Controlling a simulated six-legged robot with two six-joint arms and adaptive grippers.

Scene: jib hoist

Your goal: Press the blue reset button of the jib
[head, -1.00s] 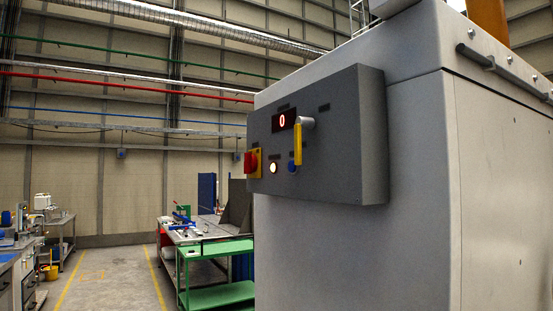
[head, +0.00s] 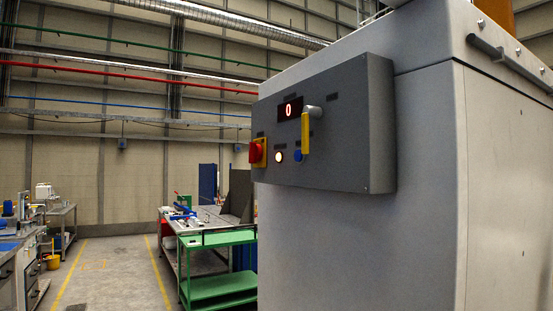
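The jib's grey control box (head: 350,150) is fixed to the side of a large light-grey cabinet (head: 420,240) on the right. The blue button (head: 298,155) sits low on the panel, just left of the lower end of a yellow lever handle (head: 306,135). A lit white button (head: 279,157) is to its left, and a red switch on a yellow plate (head: 257,151) is at the panel's left edge. A display (head: 290,109) above shows a red 0. Neither of my grippers is in view.
A green cart (head: 220,265) and a workbench (head: 205,222) with tools stand left of the cabinet. More benches (head: 15,265) line the far left. A floor aisle (head: 110,280) between yellow lines is clear.

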